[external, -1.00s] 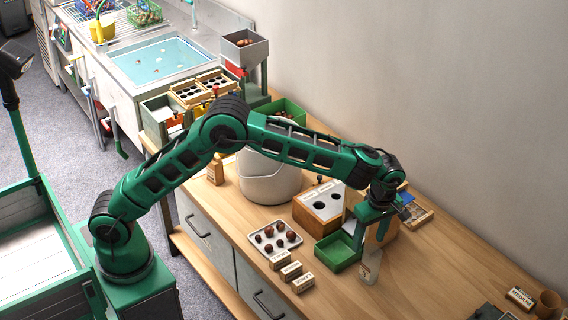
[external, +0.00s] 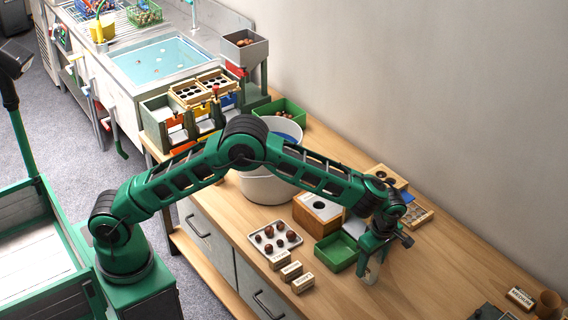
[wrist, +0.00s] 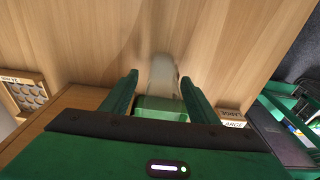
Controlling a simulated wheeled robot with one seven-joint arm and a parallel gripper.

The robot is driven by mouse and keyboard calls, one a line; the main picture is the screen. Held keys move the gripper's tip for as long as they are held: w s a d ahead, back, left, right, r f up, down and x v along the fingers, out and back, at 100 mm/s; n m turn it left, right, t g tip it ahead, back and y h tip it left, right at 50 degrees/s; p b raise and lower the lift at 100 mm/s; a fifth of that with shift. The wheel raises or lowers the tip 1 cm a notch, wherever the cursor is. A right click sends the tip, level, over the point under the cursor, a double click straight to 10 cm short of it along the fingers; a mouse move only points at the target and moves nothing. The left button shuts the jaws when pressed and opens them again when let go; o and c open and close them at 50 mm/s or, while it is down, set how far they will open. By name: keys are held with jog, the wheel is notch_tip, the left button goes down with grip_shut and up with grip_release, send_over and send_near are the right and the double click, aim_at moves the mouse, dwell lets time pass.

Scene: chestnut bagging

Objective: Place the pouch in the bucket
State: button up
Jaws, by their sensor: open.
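A small pale, see-through pouch (external: 371,276) stands on the wooden table, right of the green tray. In the wrist view the pouch (wrist: 163,72) lies ahead, between the lines of the two fingers. My gripper (external: 373,258) points down over the pouch, its fingers open and around or just above the pouch's upper part; contact cannot be told. The gripper (wrist: 160,88) also shows open in the wrist view. The white bucket (external: 268,188) stands left of the gripper, behind my arm, which hides part of its rim. Something blue shows at its mouth.
A green tray (external: 336,253) is close left of the gripper. The table right of the pouch is clear.

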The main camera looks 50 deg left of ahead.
aim_at(369, 269)
jog(key=f, duration=0.3)
jog(key=shift+a+f, duration=0.25)
jog(key=shift+f, duration=0.05)
jog(key=shift+c, duration=0.6)
jog(key=c, duration=1.1)
